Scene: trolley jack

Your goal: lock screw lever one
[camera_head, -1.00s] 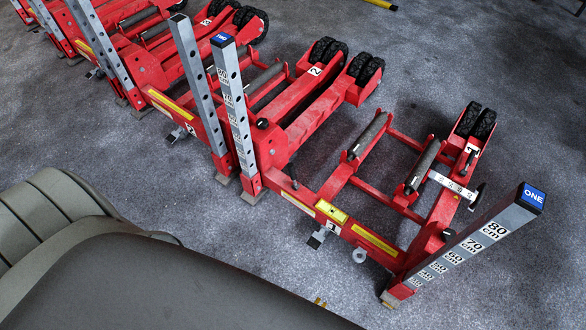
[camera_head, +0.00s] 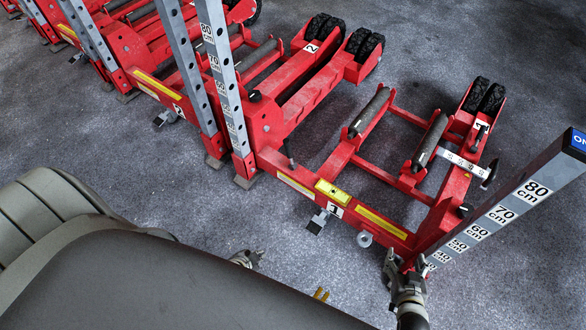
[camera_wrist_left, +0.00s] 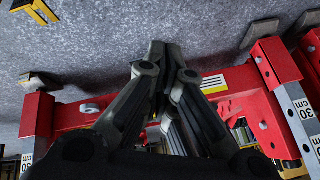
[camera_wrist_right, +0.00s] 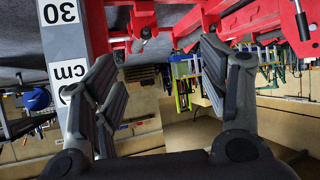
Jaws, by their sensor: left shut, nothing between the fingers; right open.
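Trolley jack one is a red frame (camera_head: 400,190) with a grey post (camera_head: 525,200) marked in cm and a blue cap. A white scale strip (camera_head: 462,164) with a black lever (camera_head: 489,174) at its end sits on its right arm. I cannot tell which part is screw lever one. My right gripper (camera_head: 393,262) is beside the foot of that post. In the right wrist view it is open (camera_wrist_right: 155,75) and empty, with its left finger in front of the post (camera_wrist_right: 72,60). My left gripper (camera_head: 253,256) shows only its tip past my body; in the left wrist view its fingers (camera_wrist_left: 163,52) are shut and empty.
A red crossbeam (camera_wrist_left: 225,88) lies beyond my left fingers. The other red jacks with tall posts (camera_head: 225,90) stand left of jack one. Two black rollers (camera_head: 370,111) lie inside its frame. Open grey floor (camera_head: 515,60) is at the upper right.

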